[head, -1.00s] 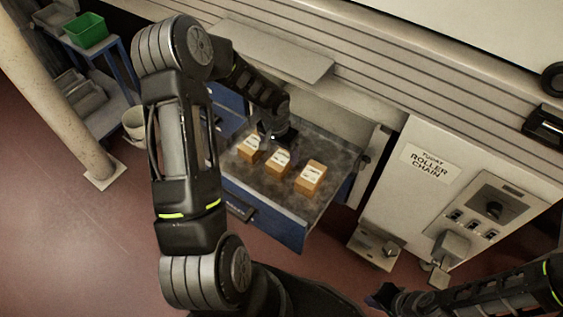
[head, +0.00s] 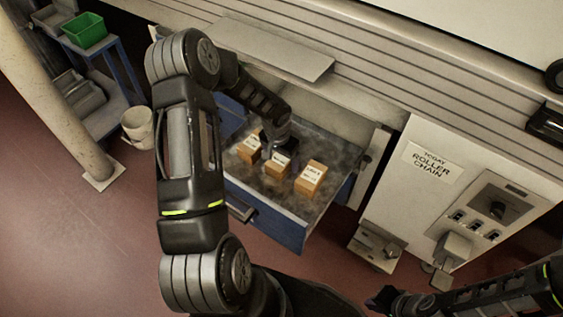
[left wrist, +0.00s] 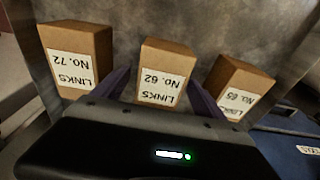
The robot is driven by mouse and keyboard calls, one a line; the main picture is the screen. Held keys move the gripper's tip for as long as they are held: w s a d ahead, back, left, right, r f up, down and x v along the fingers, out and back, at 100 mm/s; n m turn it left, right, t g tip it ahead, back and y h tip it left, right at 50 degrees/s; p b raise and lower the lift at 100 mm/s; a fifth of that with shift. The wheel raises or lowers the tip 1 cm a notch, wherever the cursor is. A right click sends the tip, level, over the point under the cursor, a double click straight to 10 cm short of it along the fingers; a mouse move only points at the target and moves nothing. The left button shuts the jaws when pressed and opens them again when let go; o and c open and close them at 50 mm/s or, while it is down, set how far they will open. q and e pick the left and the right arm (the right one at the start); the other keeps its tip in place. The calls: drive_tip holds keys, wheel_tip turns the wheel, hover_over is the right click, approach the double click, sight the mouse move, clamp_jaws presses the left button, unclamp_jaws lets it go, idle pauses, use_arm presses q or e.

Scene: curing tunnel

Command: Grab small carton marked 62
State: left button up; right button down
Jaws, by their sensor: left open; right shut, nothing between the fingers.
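The small carton marked 62 (left wrist: 163,72) is brown with a white label, upside down in the left wrist view. It is the middle of three cartons in the open drawer and also shows in the head view (head: 279,167). My left gripper (left wrist: 163,92) is open, its two purple fingers to either side of carton 62 in the picture; I cannot tell whether they touch it. In the head view the left gripper (head: 282,149) is at the far side of that carton. My right gripper (head: 382,298) is shut and empty at the bottom right.
Carton 72 (left wrist: 77,58) and carton 65 (left wrist: 240,86) stand close on either side. The blue drawer (head: 268,228) has free floor around the cartons. A control cabinet (head: 430,200) stands to the right. A green bin (head: 84,30) is far left.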

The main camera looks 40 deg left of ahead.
use_arm(q)
drive_tip(key=c, duration=1.6)
drive_tip(key=shift+r, duration=0.2)
